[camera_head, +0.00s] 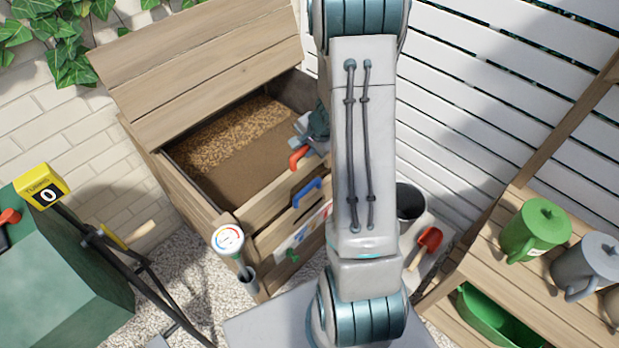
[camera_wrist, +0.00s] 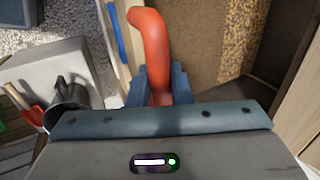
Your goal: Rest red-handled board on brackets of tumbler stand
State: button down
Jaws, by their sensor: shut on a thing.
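The red handle (camera_head: 298,158) stands at the upper front edge of the wooden bin, on the topmost front board (camera_head: 262,210) as far as I can tell. My gripper (camera_head: 308,138) is at this handle, partly hidden by my arm. In the wrist view my gripper (camera_wrist: 161,88) is shut around the curved red handle (camera_wrist: 150,40). The board itself is largely hidden there. The tumbler stand (camera_head: 143,270) is a dark frame beside the green drum (camera_head: 60,265) at the left. I cannot clearly make out its brackets; a small yellow part (camera_head: 112,236) shows there.
The bin (camera_head: 190,195) holds brown gravel, its lid (camera_head: 190,50) raised. A dial gauge (camera_head: 229,240) stands at the front corner. A shelf with cans (camera_head: 536,230) is at right.

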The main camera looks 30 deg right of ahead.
jog(key=shift+r+p, duration=2.35)
jog(key=shift+r, duration=0.9)
